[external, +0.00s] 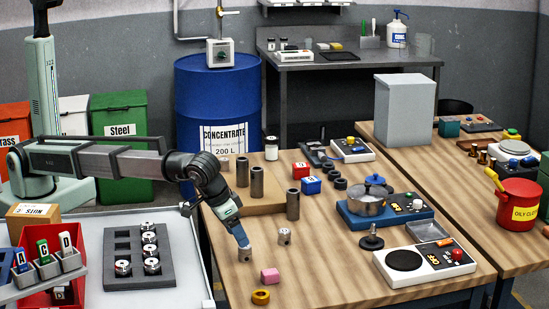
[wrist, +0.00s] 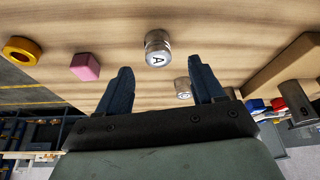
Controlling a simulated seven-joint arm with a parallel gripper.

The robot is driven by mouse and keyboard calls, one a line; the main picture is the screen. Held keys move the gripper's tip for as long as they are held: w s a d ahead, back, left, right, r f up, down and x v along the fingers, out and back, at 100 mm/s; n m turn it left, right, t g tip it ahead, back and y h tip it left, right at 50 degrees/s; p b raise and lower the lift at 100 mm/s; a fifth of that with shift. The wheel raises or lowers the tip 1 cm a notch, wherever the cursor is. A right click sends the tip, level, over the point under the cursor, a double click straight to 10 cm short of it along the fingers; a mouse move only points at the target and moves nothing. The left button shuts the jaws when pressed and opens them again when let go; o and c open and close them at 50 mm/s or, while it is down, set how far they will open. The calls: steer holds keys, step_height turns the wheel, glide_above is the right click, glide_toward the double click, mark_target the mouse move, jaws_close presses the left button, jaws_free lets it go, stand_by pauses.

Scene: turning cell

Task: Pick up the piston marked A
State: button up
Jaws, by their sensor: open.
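The piston marked A (wrist: 157,47) is a short silvery cylinder with a white, lettered top. It stands on the wooden table, just beyond the fingertips in the wrist view. In the external view it appears to be the piston (external: 245,255) right below my gripper (external: 243,242). My gripper (wrist: 159,67) is open and empty, pointing down, its blue fingers apart on either side of the line to the piston. I cannot tell whether a finger touches it. A second piston (wrist: 183,88) stands close by, partly beside the right finger; it also shows in the external view (external: 284,237), its letter unclear.
A pink block (external: 270,275) and a yellow ring (external: 261,297) lie near the table's front edge. Dark upright tubes (external: 293,205) stand behind the pistons. A blue hotplate with a pot (external: 368,203) and a scale (external: 424,263) stand to the right.

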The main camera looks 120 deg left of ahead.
mark_target(245, 253)
steer(key=shift+x, duration=2.95)
steer(key=shift+w, duration=0.15)
steer(key=c, duration=1.2)
